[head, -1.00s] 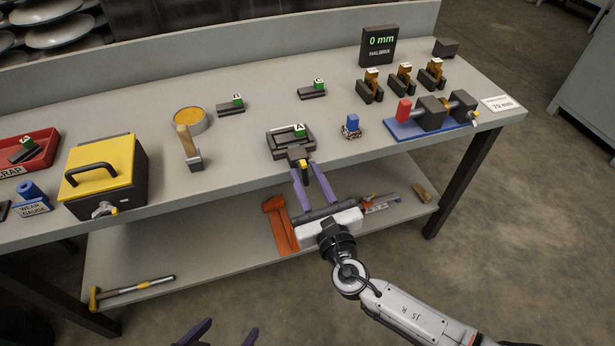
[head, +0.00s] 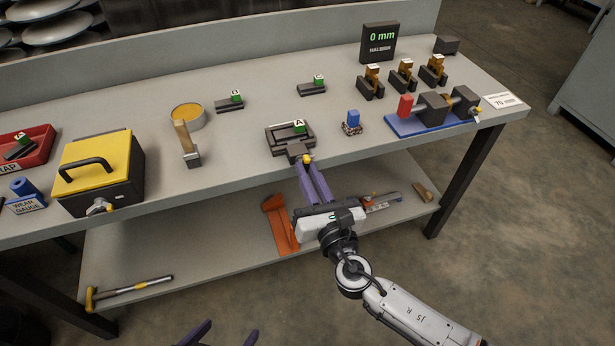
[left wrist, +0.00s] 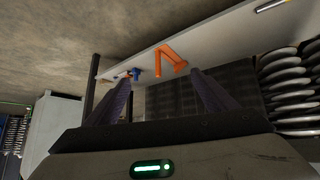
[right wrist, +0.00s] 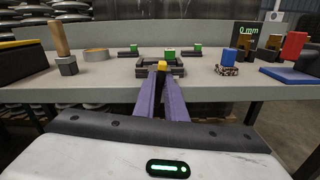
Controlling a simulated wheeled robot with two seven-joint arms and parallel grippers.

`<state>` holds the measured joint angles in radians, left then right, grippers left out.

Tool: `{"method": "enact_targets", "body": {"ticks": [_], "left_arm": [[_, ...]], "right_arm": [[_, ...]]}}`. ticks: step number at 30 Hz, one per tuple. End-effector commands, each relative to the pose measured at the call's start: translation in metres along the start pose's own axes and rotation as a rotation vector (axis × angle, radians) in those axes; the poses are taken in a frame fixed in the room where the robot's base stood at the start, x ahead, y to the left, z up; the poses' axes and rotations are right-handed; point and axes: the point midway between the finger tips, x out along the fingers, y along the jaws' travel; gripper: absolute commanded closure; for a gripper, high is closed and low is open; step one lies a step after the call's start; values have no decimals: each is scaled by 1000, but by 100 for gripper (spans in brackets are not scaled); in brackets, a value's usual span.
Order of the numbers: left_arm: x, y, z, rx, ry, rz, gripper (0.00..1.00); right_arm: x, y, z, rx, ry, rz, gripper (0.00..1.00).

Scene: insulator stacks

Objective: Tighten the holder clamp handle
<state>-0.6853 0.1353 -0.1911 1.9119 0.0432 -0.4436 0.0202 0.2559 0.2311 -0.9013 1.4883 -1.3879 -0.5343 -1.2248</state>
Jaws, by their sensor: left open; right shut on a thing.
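The holder (head: 268,143) is a dark frame at the front edge of the bench, with a block labelled A and a green top (head: 298,127) in it. Its clamp handle has a yellow end (head: 307,159) at the holder's front; the yellow end also shows in the right wrist view (right wrist: 162,65). My right gripper (head: 306,168) is shut on the handle, its purple fingers close together just below the yellow end. The fingers hide part of the handle. My left gripper (head: 222,328) is open and empty, low in front of the bench, and shows in the left wrist view (left wrist: 162,82).
A wooden-handled brush or tool (head: 184,140) and yellow case (head: 95,170) stand left of the holder. A small blue-topped block (head: 353,120) and blue-based fixture (head: 405,126) stand right. A lower shelf (head: 190,265) holds an orange piece (head: 280,225).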

Motion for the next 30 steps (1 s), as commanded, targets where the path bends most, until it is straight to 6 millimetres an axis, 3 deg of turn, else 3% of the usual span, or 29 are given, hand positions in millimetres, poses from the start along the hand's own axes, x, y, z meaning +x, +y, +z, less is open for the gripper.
{"method": "enact_targets", "body": {"ticks": [30], "left_arm": [[33, 12, 14, 21, 19, 24, 22]], "right_arm": [[0, -6, -6, 968, 1, -1, 100]]}}
